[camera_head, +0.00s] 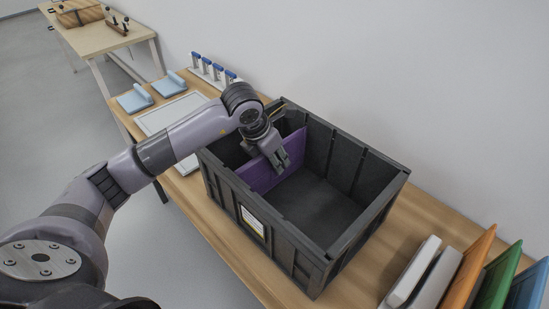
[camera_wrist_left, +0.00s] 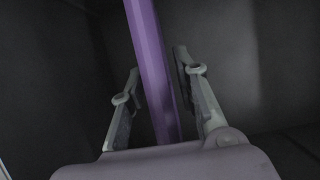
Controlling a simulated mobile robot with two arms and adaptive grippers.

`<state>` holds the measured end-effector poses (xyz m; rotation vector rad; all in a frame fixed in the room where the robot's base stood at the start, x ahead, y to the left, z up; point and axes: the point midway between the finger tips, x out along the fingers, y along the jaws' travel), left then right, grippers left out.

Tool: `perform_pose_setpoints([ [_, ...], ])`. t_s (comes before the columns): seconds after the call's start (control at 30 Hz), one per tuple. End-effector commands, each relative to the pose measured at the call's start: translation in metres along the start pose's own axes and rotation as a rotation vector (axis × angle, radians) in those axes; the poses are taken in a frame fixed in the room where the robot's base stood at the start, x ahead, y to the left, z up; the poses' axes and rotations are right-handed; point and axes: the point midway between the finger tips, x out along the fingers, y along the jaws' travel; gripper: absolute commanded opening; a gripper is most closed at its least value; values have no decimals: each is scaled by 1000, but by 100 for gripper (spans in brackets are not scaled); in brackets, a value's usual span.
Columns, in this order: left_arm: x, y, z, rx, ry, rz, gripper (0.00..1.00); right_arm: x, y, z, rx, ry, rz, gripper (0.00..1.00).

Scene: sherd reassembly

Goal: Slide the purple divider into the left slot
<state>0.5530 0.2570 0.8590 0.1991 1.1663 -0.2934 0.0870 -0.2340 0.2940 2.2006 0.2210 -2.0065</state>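The purple divider (camera_head: 270,168) stands upright across the dark grey crate (camera_head: 368,227), toward its left end. Its lower part is down inside the crate; I cannot see how its edges sit in the slot. My left gripper (camera_head: 281,163) reaches down over the divider's top edge. In the left wrist view the divider (camera_wrist_left: 152,70) runs between the two fingers of my left gripper (camera_wrist_left: 158,80), with a visible gap at the right finger. The fingers stand apart and do not appear clamped on it. The right gripper is not in view.
The crate's right compartment is empty. Grey, orange, green and blue panels (camera_head: 468,265) stand at the table's right end. A white tray (camera_head: 172,113), light blue items (camera_head: 135,98) and a rack with blue-topped pieces (camera_head: 213,70) lie beyond. Another table (camera_head: 95,40) stands far left.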

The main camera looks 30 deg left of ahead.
Motion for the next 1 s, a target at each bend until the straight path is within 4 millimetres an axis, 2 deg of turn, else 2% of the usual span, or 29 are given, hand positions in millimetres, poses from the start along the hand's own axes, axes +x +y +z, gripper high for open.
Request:
perform_pose_setpoints([
  [0.2,-1,0,0,0,0,0,28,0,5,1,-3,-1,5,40],
  [0.33,-12,0,1,1,-2,0,28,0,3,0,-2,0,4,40],
  [0.73,-93,0,1,1,-4,2,28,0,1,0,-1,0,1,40],
  [0.9,-114,0,0,1,-2,1,28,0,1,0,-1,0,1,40],
  [1.0,-119,0,0,1,0,0,28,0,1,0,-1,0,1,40],
])
